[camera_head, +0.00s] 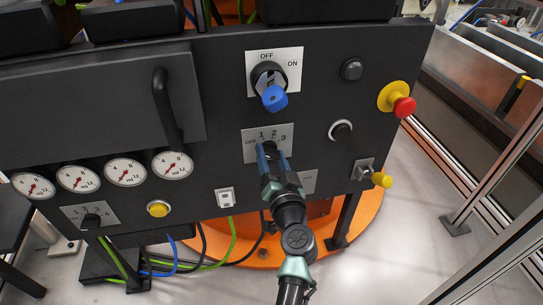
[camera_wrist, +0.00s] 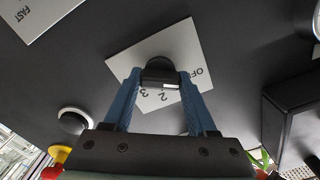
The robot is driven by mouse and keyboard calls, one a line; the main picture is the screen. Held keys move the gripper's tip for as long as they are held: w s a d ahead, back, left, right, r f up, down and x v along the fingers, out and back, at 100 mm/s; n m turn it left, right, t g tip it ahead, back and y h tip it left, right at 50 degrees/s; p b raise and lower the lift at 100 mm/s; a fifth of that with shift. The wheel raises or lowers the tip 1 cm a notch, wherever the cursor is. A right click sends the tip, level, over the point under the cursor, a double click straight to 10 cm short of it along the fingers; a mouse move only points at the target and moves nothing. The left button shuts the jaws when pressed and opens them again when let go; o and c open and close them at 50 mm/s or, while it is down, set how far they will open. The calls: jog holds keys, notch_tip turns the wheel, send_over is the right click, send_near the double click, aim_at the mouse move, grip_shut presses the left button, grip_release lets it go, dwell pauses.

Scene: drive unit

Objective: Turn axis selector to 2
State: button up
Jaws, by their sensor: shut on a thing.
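The axis selector is a small black knob (camera_wrist: 160,71) on a light plate (camera_head: 248,133) marked OFF, 1, 2, 3, in the middle of the dark panel. My gripper (camera_head: 269,149) reaches it from below in the head view. Its two blue fingers are shut on the knob, one on each side, as the wrist view also shows (camera_wrist: 159,82). In the wrist view the plate appears turned over, with OFF at the right. The label 1 is hidden there. I cannot tell which mark the knob points to.
Above is an OFF/ON switch (camera_head: 270,76) with a blue padlock-like piece (camera_head: 274,98). A red emergency button (camera_head: 404,107), a black-and-white button (camera_head: 340,131) and a yellow-handled switch (camera_head: 381,180) are to the right. Several gauges (camera_head: 125,172) and another selector (camera_head: 91,221) are left.

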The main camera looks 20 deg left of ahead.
jog(key=m, duration=0.3)
jog(key=shift+m, duration=0.4)
jog(key=m, duration=0.3)
jog(key=shift+m, duration=0.3)
jog(key=m, duration=0.4)
jog(key=shift+m+p, duration=0.3)
jog(key=shift+p, duration=0.05)
jog(key=shift+f+m+p, duration=0.1)
jog(key=shift+m+p, duration=0.25)
jog(key=shift+m, duration=1.35)
jog(key=o, duration=1.4)
jog(key=shift+c, duration=0.2)
jog(key=shift+s+d, duration=0.1)
jog(key=shift+d, duration=0.05)
